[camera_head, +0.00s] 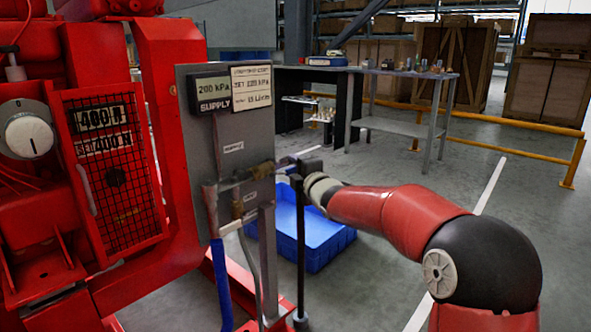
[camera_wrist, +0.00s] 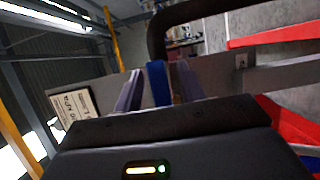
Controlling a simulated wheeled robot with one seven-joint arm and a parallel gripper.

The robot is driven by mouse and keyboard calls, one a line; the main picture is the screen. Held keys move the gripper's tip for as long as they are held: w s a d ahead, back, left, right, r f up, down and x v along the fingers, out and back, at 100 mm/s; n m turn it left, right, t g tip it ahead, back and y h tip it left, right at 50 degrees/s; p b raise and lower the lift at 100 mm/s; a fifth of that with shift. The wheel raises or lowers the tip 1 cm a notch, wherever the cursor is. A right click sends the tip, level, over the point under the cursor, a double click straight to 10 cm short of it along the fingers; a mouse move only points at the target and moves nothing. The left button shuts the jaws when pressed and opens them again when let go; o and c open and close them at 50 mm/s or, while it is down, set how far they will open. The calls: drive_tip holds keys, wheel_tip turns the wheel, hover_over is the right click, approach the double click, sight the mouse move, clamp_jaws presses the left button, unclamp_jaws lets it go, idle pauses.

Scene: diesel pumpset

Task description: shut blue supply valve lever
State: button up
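The blue supply valve lever (camera_wrist: 157,84) shows in the wrist view as an upright blue strip between my two fingers. My gripper (camera_wrist: 157,88) has one finger close on each side of it. I cannot tell whether both fingers touch it. In the head view my gripper (camera_head: 262,170) reaches left to the front of the grey supply panel (camera_head: 205,140), below its 200 kPa SUPPLY display (camera_head: 213,94). The lever is too small and covered to make out clearly there.
The red machine (camera_head: 180,110) with a mesh guard stands left. A blue pipe (camera_head: 221,285) runs down below the panel. A dark upright post (camera_head: 300,245) stands near my wrist. A blue crate (camera_head: 325,240) lies on the floor behind. The floor at right is open up to a yellow rail (camera_head: 510,120).

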clamp_jaws()
idle(0.5)
